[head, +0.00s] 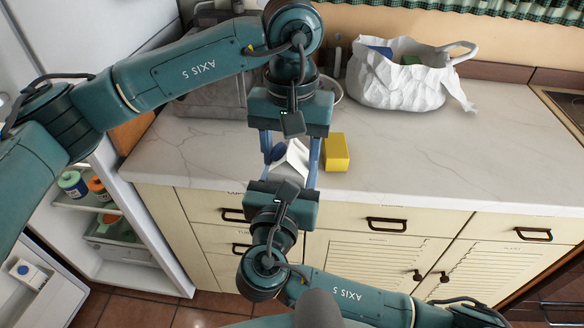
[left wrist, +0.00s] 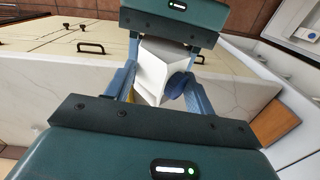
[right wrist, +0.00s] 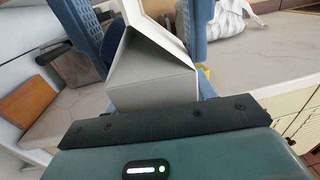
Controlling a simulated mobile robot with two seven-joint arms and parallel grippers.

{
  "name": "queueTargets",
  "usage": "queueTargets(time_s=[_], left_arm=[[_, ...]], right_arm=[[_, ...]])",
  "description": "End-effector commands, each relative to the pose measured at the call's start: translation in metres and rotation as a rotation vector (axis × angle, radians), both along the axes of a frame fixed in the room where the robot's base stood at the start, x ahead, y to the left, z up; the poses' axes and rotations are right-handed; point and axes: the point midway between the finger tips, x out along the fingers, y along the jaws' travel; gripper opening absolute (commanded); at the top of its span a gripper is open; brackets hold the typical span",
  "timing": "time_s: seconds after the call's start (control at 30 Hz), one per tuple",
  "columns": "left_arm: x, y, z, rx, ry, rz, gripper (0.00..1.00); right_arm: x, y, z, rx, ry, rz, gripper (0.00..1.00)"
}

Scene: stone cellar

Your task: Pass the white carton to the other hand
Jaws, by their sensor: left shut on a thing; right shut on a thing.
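The white carton (head: 294,158) is held between my two facing grippers, near the counter's front edge in the head view. It has a folded gable top and a dark blue round part on one side. My left gripper (head: 290,148) comes from the far side, its blue fingers on either side of the carton. My right gripper (head: 288,170) comes from the near side and is also shut on it. The carton shows between the fingers in the left wrist view (left wrist: 154,70) and large in the right wrist view (right wrist: 150,82). The fingers hide parts of its sides.
A yellow block (head: 336,153) stands on the marble counter (head: 430,160) just right of the fingers. A white bag (head: 400,80) with things in it stands farther back. An open fridge (head: 105,215) is at left. The counter's right part is clear.

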Motion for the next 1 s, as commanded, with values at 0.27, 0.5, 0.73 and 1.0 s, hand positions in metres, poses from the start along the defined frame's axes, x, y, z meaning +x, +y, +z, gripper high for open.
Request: queueTargets(time_s=[0.27,0.5,0.73,1.0], left_arm=[[-0.002,-0.006,0.002,-0.018,-0.002,-0.009,0.74],[-0.001,-0.004,0.001,-0.013,-0.001,-0.006,0.8],[0.0,-0.004,0.014,-0.012,-0.005,-0.004,0.8],[0.0,-0.004,0.066,-0.013,-0.005,-0.004,0.8]], right_arm=[[-0.002,0.006,0.004,0.003,-0.006,0.018,0.1],[-0.001,0.004,0.003,0.003,-0.005,0.012,0.1],[-0.001,0.003,0.003,0.002,-0.005,0.009,0.1],[-0.001,0.002,0.003,0.002,-0.005,0.008,0.1]])
